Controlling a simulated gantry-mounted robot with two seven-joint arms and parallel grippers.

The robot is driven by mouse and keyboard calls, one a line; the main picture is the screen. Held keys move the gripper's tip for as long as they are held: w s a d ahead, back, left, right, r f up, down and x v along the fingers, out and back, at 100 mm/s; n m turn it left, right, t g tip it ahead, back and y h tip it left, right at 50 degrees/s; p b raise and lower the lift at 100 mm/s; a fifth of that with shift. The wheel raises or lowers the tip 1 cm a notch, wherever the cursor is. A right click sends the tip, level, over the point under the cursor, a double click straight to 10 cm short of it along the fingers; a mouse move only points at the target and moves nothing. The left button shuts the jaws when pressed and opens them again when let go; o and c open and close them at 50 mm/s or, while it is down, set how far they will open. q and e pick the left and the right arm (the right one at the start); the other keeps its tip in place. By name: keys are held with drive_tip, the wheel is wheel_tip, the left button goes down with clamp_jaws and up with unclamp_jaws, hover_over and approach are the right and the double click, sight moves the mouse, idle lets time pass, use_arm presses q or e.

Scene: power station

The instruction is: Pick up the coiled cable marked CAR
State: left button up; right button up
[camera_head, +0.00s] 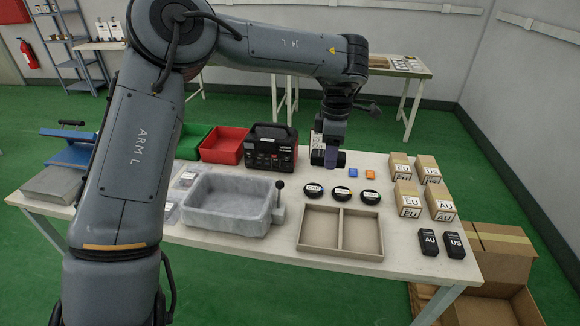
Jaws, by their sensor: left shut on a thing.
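Three round black coils with white labels lie in a row on the white table: a left coil (314,193), a middle coil (342,194) and a right coil (370,197). Their labels are too small to read surely, so I cannot tell which is marked CAR. My left gripper (326,158) points down behind the left and middle coils, apart from them. It is shut on what looks like a small purple block (337,159), partly hidden by the gripper. My right gripper is not in view.
A two-compartment tray (340,252) stands in front of the coils. A grey basin (228,228) is to its left. A black power station (271,150) and red bin (224,146) stand behind. Small blue (353,173) and orange (373,173) blocks, cartons (410,200) and black adapters (428,242) are rightward.

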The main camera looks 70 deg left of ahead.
use_arm(q)
drive_tip(key=shift+w+r+m, duration=0.3)
drive_tip(key=shift+w+r, duration=0.05)
drive_tip(key=shift+r, duration=0.1)
drive_tip(key=shift+w+a+r, duration=0.25)
drive_tip(key=shift+w+a, duration=0.4)
drive_tip(key=a+f+b, duration=0.2)
drive_tip(key=a+f, duration=0.5)
drive_tip(key=a, duration=0.4)
drive_tip(key=s+a+f+b, duration=0.1)
drive_tip(key=s+a+f, duration=0.3)
drive_tip(key=a+f, duration=0.1)
drive_tip(key=s+a+f+b, duration=0.2)
drive_tip(key=s+a+f, duration=0.2)
drive_tip(key=a+f, duration=0.1)
drive_tip(key=s+a+f+b, duration=0.1)
drive_tip(key=s+a+f, duration=0.3)
drive_tip(key=f, duration=0.3)
drive_tip(key=shift+s+a+f+b, duration=0.1)
drive_tip(key=shift+a+f+b, duration=0.1)
drive_tip(key=shift+a, duration=0.25)
drive_tip(key=shift+a+f+b, duration=0.1)
drive_tip(key=shift+a+b, duration=0.05)
drive_tip(key=shift+a, duration=0.25)
drive_tip(key=shift+s+a+f, duration=0.1)
drive_tip(key=shift+s+a, duration=0.15)
drive_tip(key=shift+a, duration=0.1)
drive_tip(key=shift+f+b, duration=1.15)
drive_tip(key=shift+f, duration=0.9)
